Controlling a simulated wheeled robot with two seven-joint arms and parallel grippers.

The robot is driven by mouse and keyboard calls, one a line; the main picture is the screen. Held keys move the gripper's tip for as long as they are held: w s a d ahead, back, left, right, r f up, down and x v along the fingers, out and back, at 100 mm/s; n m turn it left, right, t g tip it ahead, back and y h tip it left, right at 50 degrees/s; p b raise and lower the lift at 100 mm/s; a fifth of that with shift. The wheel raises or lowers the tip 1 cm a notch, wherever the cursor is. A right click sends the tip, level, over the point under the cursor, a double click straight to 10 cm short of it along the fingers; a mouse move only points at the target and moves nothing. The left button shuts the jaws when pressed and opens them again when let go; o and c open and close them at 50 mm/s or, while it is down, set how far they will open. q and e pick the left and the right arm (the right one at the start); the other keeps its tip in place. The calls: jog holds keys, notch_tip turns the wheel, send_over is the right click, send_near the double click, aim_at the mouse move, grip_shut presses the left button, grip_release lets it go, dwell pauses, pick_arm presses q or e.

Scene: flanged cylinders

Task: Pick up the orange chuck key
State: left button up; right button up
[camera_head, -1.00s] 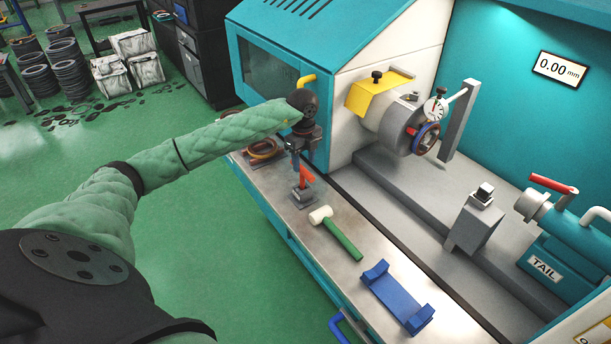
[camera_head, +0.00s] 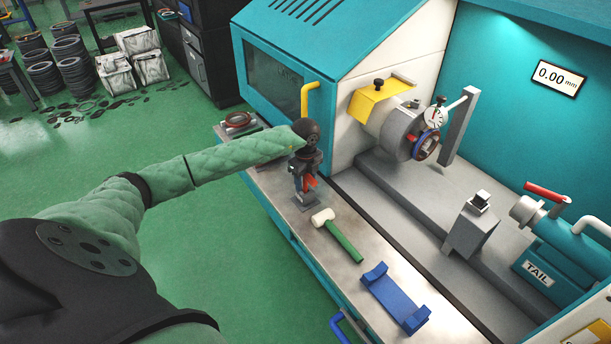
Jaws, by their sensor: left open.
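The orange chuck key (camera_head: 310,182) stands upright on a small grey base (camera_head: 305,200) on the metal shelf in front of the lathe. My left gripper (camera_head: 304,188) is open and points down at the key, with its fingers around or just in front of it; I cannot tell whether they touch it. The gripper and wrist hide part of the key, and only some orange shows. My right gripper is not in view.
A mallet (camera_head: 344,241) with a green handle and a blue cradle (camera_head: 395,298) lie nearer on the shelf (camera_head: 285,205). Brown rings (camera_head: 238,120) lie at its far end. The lathe chuck (camera_head: 402,130) with a dial gauge (camera_head: 434,117) is to the right.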

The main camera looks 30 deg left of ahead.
pick_arm(q)
jog(key=shift+f, duration=0.35)
grip_shut()
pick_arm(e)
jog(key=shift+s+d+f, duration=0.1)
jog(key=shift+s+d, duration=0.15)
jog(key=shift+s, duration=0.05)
